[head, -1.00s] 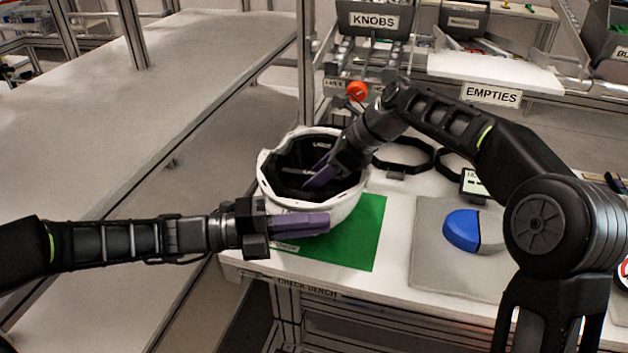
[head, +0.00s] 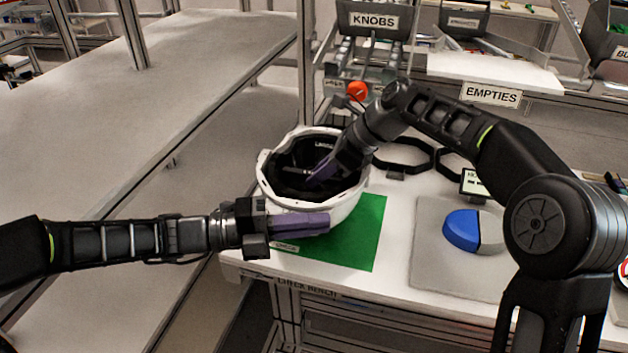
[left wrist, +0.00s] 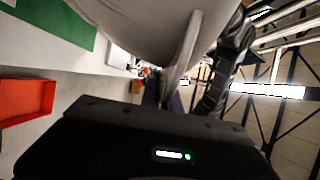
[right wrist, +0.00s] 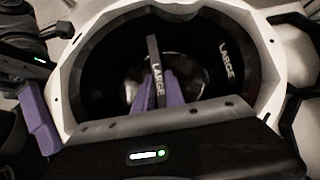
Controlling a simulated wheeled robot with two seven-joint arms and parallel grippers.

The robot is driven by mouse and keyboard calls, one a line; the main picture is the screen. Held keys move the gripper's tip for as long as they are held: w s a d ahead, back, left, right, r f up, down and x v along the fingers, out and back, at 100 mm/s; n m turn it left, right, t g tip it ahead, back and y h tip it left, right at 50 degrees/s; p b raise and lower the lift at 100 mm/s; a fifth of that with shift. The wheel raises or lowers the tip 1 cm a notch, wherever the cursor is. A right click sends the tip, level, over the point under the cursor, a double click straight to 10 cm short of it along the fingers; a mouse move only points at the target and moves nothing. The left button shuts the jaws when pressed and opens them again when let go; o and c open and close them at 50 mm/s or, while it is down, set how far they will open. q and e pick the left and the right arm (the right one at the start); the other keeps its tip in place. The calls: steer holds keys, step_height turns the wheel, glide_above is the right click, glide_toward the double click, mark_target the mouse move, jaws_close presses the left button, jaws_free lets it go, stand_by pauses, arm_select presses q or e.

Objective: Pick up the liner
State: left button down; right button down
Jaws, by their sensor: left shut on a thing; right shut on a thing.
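The white helmet shell (head: 345,207) sits open side up at the back of the green mat. The black liner (head: 283,178) lies inside it; in the right wrist view the liner (right wrist: 105,75) carries "LARGE" labels and has a raised strip across its middle. My right gripper (head: 316,179) reaches down into the shell, and its purple fingers (right wrist: 158,82) are shut on that strip. My left gripper (head: 328,222) is shut on the shell's near side. The shell (left wrist: 150,30) fills the top of the left wrist view. The left fingertips' contact is mostly hidden there.
The green mat (head: 358,248) lies on the white bench. Black rings (head: 404,170) lie right of the shell. A blue and white piece (head: 462,229) rests on a grey mat (head: 428,275). An orange knob (head: 357,91) and the KNOBS bin (head: 374,22) stand behind.

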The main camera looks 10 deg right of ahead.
steer(key=shift+r, duration=0.1)
stand_by(0.6)
step_height(320, 180, up, 10)
steer(key=shift+f, duration=0.1)
stand_by(0.3)
stand_by(0.4)
arm_select(q)
steer(key=c, duration=1.5)
jaws_free()
steer(key=a, duration=0.7)
steer(key=shift+a, duration=0.25)
